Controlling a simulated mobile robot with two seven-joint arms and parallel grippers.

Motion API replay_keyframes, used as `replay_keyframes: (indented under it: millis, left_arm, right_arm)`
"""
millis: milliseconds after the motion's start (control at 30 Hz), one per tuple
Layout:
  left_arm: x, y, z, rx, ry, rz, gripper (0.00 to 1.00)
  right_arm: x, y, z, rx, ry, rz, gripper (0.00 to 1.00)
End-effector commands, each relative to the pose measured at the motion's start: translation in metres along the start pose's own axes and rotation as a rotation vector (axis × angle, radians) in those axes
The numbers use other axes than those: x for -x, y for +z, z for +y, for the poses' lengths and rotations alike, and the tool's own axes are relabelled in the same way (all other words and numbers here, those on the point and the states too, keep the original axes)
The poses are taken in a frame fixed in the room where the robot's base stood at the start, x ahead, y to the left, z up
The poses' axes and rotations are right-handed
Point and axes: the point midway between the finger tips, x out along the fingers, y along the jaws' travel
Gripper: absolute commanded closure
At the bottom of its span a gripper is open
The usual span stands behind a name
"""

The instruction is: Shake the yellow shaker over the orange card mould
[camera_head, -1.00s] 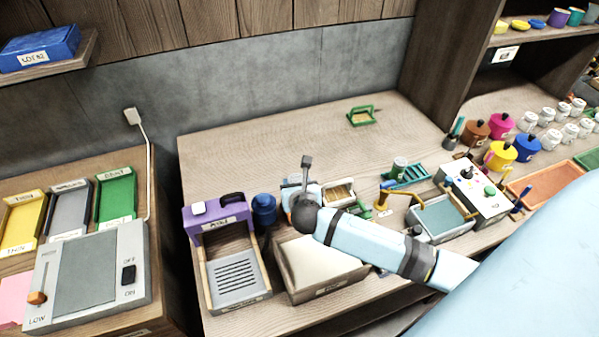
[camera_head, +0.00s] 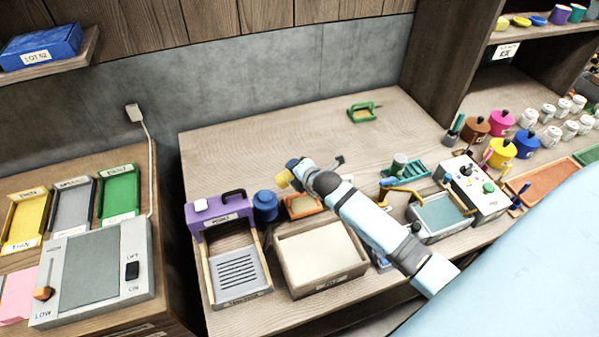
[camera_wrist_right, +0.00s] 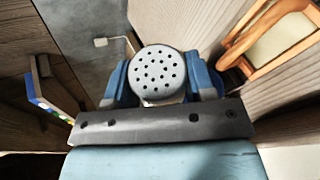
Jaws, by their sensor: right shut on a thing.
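The yellow shaker (camera_head: 284,180) is in my right gripper (camera_head: 293,170), above and a little left of the orange card mould (camera_head: 303,207) in the head view. In the right wrist view the shaker's round grey perforated lid (camera_wrist_right: 158,73) faces the camera between the two blue fingers. The gripper is shut on the shaker, whose body is mostly hidden there. The orange mould frame with a pale inside shows at the upper right of the wrist view (camera_wrist_right: 268,42), apart from the shaker. I cannot see any grains falling. My left gripper is not in view.
A blue jar (camera_head: 265,206) and a purple-backed station (camera_head: 220,212) stand left of the mould. A pale-filled wooden box (camera_head: 283,262) is in front of it. A green-framed mould (camera_head: 364,112) is at the back. The rear table is mostly clear.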

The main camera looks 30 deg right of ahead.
Motion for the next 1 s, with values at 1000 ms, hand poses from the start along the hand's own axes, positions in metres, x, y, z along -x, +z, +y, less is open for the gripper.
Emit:
replay_keyframes:
  millis: [1000]
  left_arm:
    - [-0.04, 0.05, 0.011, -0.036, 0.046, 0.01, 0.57]
  right_arm:
    - [-0.009, -0.007, -0.012, -0.6, 0.248, 0.294, 0.75]
